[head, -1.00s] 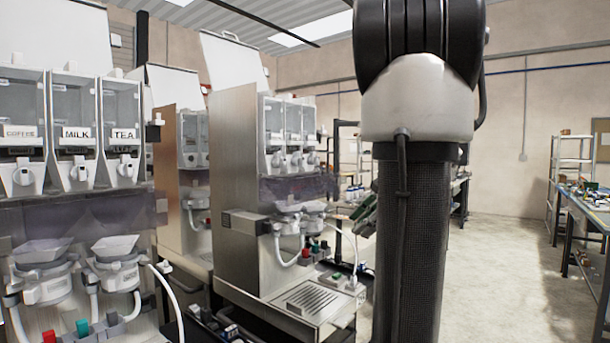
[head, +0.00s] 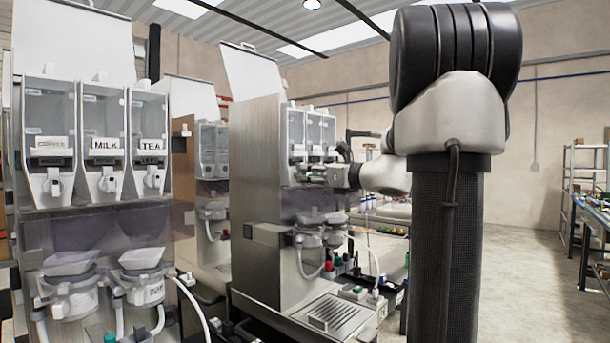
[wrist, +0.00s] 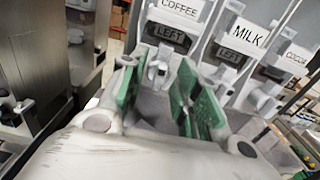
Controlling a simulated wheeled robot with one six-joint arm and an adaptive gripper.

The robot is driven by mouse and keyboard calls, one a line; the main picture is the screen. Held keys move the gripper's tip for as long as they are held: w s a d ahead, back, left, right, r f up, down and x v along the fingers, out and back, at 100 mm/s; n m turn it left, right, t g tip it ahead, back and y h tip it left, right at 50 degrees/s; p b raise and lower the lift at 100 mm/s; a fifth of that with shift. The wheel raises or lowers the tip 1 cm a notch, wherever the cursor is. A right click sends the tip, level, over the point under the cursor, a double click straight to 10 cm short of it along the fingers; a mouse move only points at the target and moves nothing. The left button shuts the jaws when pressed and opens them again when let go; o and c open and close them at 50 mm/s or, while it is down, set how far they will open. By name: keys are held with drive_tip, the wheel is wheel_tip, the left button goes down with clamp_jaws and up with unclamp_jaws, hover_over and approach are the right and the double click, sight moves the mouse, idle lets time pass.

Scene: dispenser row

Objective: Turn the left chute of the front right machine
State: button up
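The front right machine (head: 258,175) stands mid-picture in the head view, with its row of canisters facing right. In the wrist view its canisters are labelled COFFEE, MILK and COCOA. The left chute (wrist: 158,72), below COFFEE, is pale with a small knob and has a dark LEFT plate above it. The middle chute (wrist: 217,75) and the cocoa chute (wrist: 262,103) are to its right. My gripper (wrist: 156,82) is open, its green-padded fingers on either side of the left chute in the picture. Contact cannot be told. In the head view my gripper (head: 318,173) is at chute height.
Another machine (head: 95,150), labelled COFFEE, MILK and TEA, stands at the left. The right machine has funnels (head: 312,220) and a drip tray (head: 335,315) below the chutes. A workbench (head: 590,215) is at the far right, with open floor before it.

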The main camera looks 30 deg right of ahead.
drive_tip(key=shift+x, duration=1)
drive_tip(key=c, duration=0.7)
